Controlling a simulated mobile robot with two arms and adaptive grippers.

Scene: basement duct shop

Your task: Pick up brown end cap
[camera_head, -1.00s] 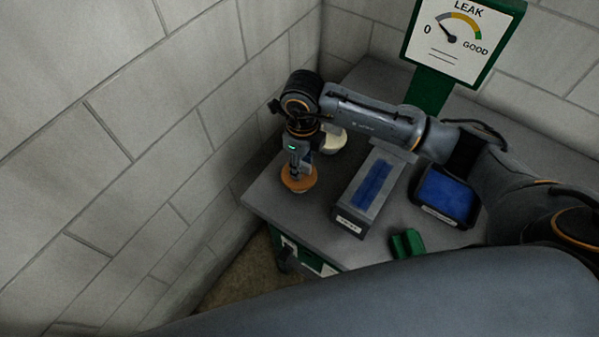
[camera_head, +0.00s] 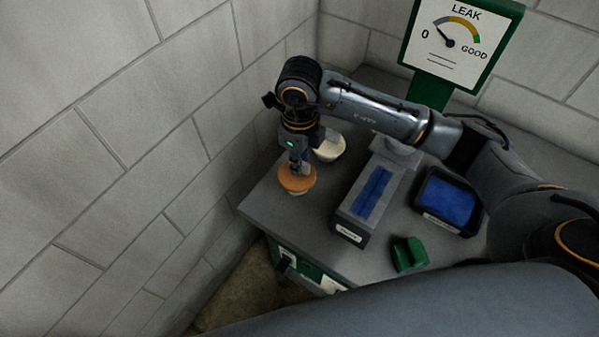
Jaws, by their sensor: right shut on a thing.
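The brown end cap (camera_head: 297,181) is a round, orange-brown piece at the left side of the grey bench top. My right gripper (camera_head: 299,168) points down onto its top and is shut on it. The fingertips are small and partly hidden. I cannot tell whether the cap is clear of the bench top. A cream-white round cap (camera_head: 329,149) stands just behind it, partly covered by my right arm. My left gripper is not in view.
A grey box with a blue inset (camera_head: 371,193) stands right of the cap. Further right are a black tray with a blue inside (camera_head: 449,199) and a green block (camera_head: 409,254). A leak gauge sign (camera_head: 452,42) stands at the back. A block wall (camera_head: 150,150) closes the left side.

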